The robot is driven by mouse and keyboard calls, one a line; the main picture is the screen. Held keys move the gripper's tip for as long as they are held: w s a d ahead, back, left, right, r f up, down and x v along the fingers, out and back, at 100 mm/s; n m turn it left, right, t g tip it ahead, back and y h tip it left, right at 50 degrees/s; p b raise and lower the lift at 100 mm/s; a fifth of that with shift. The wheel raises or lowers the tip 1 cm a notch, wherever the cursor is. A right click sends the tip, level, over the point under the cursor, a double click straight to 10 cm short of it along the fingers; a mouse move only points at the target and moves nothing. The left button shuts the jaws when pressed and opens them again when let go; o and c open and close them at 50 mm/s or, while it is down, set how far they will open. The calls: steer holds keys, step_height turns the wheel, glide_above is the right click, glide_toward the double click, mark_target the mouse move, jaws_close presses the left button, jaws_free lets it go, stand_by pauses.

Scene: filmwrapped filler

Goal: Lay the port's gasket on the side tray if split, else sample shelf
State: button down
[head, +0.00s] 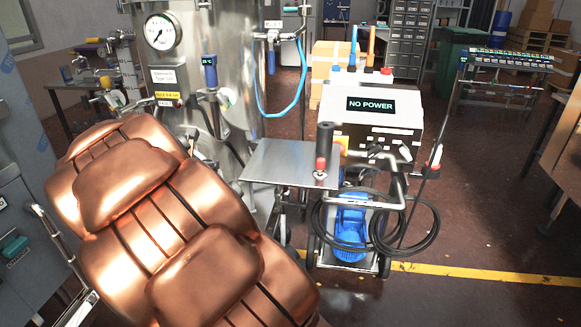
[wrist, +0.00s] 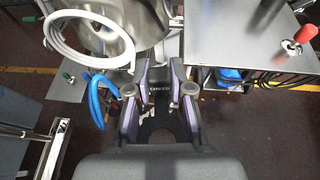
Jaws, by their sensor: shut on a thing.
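My gripper (wrist: 161,72) shows in the wrist view, below the steel tank's curved wall. Its fingers are close together on something dark and narrow (wrist: 160,73); I cannot make out its outline or whether it is split. In the head view my copper-coloured arm hides the gripper. A smaller metal plate (wrist: 62,88) with a green knob lies left in the wrist view. No labels show which is the tray or shelf.
A red-topped knob (head: 320,168) stands at the large plate's right edge. A wheeled machine (head: 375,118) reading "NO POWER" stands behind it, with looped black cable (head: 405,240). A white hose (wrist: 75,38) and blue hose (wrist: 98,95) hang near my gripper.

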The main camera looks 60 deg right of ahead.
steer(key=s+d+f+m+g+h+b, duration=0.1)
steer(key=s+d+f+m+g+b, duration=0.15)
steer(key=s+d, duration=0.5)
steer(key=s+d+f+m+g+b, duration=0.1)
steer(key=s+d+m+g, duration=0.3)
steer(key=s, duration=0.6)
steer(key=p, duration=0.3)
glide_above(281, 166)
steer(key=shift+f+n, duration=0.25)
steer(key=shift+f, duration=2.35)
steer(key=shift+f, duration=0.15)
steer(key=c, duration=1)
jaws_free()
steer(key=shift+c, duration=0.2)
